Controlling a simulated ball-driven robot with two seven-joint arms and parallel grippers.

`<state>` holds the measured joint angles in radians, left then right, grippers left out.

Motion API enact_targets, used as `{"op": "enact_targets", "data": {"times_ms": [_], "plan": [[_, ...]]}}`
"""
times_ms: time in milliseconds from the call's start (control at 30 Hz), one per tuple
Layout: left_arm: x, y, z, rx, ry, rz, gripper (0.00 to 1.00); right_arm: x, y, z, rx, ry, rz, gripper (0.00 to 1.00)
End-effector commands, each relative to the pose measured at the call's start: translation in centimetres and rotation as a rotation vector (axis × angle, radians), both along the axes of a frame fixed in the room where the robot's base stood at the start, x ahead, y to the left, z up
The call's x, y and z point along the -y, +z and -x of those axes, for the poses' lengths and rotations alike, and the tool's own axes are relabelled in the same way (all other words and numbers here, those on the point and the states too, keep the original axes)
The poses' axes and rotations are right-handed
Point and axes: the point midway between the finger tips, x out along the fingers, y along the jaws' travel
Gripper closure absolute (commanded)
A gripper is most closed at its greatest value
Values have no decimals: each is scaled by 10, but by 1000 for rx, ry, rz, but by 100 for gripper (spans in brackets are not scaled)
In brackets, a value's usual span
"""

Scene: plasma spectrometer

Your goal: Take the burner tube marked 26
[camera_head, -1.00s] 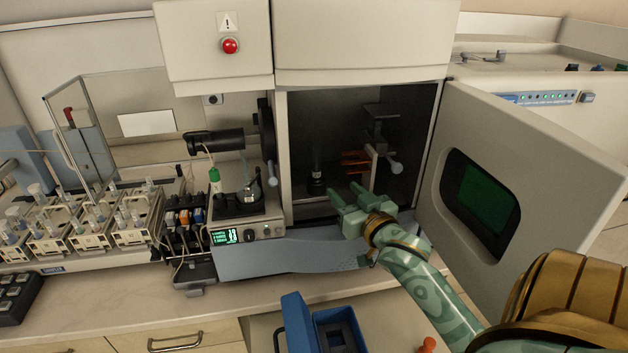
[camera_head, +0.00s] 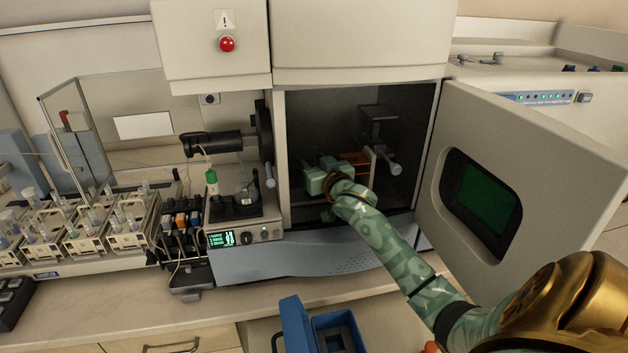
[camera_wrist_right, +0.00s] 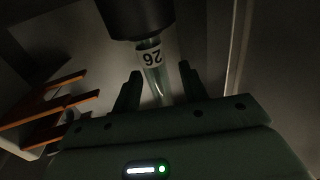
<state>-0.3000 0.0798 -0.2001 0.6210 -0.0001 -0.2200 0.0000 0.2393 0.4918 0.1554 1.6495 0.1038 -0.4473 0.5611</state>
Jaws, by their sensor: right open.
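The burner tube marked 26 (camera_wrist_right: 154,78) shows in the right wrist view as a clear glass tube with a white label reading 26, upside down in the picture. Its upper end in that view meets a dark round holder (camera_wrist_right: 137,15). My right gripper (camera_wrist_right: 158,82) is open, with one dark finger on each side of the tube. I cannot tell whether either finger touches it. In the head view my right gripper (camera_head: 322,172) is inside the open instrument chamber and hides the tube. My left gripper is not in view.
The chamber door (camera_head: 530,165) stands open at the right. Copper-coloured coil bars (camera_wrist_right: 50,105) lie to the left in the wrist view. A lever with a pale knob (camera_head: 395,168) is right of the gripper. A blue open box (camera_head: 335,325) stands below in front.

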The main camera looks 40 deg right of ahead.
Motion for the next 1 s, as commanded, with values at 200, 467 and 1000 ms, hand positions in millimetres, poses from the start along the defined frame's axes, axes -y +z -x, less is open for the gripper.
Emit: {"op": "enact_targets", "data": {"times_ms": [200,467,1000], "plan": [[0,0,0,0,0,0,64,0,0,0,0,0,0,68],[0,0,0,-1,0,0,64,0,0,0,0,0,0,100],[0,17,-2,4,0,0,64,-9,50,9,4,4,0,100]]}}
